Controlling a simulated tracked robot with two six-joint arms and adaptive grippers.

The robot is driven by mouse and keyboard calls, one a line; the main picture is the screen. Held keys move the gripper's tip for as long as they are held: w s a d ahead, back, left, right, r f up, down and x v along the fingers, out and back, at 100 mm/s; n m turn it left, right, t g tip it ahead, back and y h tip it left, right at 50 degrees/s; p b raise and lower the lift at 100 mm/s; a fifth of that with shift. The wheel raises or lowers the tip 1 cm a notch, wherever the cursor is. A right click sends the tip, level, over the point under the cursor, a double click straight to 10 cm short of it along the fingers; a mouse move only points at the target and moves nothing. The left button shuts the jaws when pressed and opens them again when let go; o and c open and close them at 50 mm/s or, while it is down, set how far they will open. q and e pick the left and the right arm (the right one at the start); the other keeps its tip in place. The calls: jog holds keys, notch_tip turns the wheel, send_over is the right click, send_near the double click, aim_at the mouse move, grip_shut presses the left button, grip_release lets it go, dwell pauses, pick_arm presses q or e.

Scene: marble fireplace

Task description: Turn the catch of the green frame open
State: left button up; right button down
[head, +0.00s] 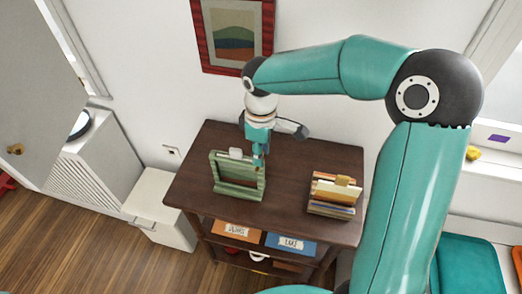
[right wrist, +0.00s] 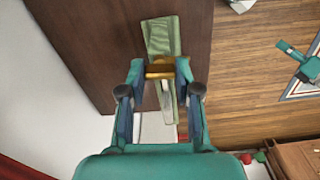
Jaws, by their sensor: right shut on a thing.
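The green frame (head: 226,187) stands on the dark brown cabinet top, left of its middle. In the right wrist view the green frame (right wrist: 161,33) shows end-on as a narrow pale green shape. The brass-coloured catch (right wrist: 160,70) sits across it, between my fingers. My right gripper (head: 259,164) reaches down from above to the frame's upper right corner. In the wrist view my right gripper (right wrist: 160,68) is shut on the catch, a finger on each side. In the head view the gripper covers the catch. My left gripper is not in view.
Orange (head: 237,230) and blue (head: 290,244) labelled bins sit on the shelf below. A red-framed picture (head: 236,36) hangs behind. The cabinet top between frame and books is clear.

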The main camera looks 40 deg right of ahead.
jog(key=shift+n, duration=0.6)
jog(key=c, duration=0.8)
grip_release()
notch_tip(320, 180, up, 12)
jog(key=shift+f, duration=0.1)
dwell(0.3)
